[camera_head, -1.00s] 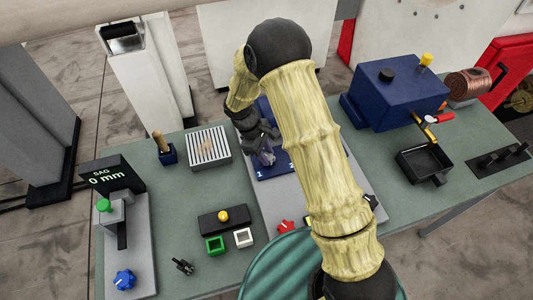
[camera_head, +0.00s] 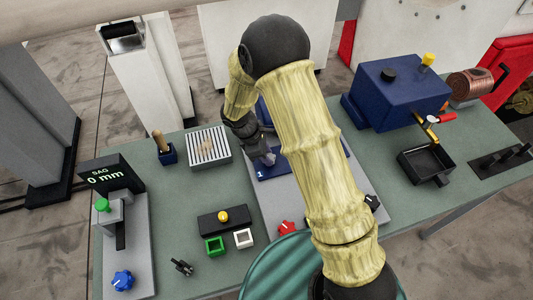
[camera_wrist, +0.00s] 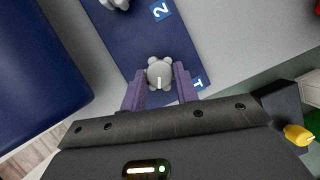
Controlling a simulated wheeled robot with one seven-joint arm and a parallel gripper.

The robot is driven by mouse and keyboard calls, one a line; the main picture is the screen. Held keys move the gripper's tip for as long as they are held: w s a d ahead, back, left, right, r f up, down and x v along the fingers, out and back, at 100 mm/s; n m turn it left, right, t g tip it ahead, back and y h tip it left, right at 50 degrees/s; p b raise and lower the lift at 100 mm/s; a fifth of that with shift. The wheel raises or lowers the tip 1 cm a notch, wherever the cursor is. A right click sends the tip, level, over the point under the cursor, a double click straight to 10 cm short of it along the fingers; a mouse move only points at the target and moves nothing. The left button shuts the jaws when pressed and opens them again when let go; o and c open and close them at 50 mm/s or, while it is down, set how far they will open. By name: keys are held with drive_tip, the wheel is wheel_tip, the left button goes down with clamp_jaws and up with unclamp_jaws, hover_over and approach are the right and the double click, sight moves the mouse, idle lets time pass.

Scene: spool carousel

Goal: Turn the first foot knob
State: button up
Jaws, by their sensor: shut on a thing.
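The first foot knob (camera_wrist: 160,76) is a small light grey lobed knob with a white line. It stands by the label 1 (camera_wrist: 197,83) on a dark blue plate (camera_wrist: 125,45). My gripper (camera_wrist: 161,84) has one purple-grey finger on each side of the knob and is shut on it. In the head view my gripper (camera_head: 266,158) is low over the plate's near left part, by the label 1 (camera_head: 261,174); the knob cannot be made out there. A second grey knob (camera_wrist: 117,3) is by the label 2, partly cut off.
A readout (camera_head: 110,176) shows SAG 0 mm at the left. A red knob (camera_head: 287,227) is on the grey base nearer me. A blue box (camera_head: 397,95) stands right of my arm, with a black tray (camera_head: 424,162) nearby. My arm hides much of the middle.

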drive_tip(key=o, duration=1)
drive_tip(key=b+v, duration=0.2)
drive_tip(key=v, duration=1.5)
drive_tip(key=shift+a+r+b, duration=0.15)
drive_tip(key=shift+b, duration=0.15)
drive_tip(key=s+d+m+t+y, duration=0.1)
drive_tip(key=s+d+m, duration=0.3)
drive_tip(key=d+m, duration=0.2)
drive_tip(key=s+d+f+m+y, duration=0.1)
drive_tip(key=s+d+m+y, duration=0.1)
drive_tip(key=s+d+m, duration=0.2)
drive_tip(key=s+d+f+m+t+y, duration=0.1)
drive_tip(key=s+d+m, duration=0.3)
drive_tip(key=d+m, duration=0.4)
drive_tip(key=shift+s+d+t, duration=0.2)
drive_tip(key=shift+d+t, duration=0.1)
drive_tip(key=shift+d, duration=1.3)
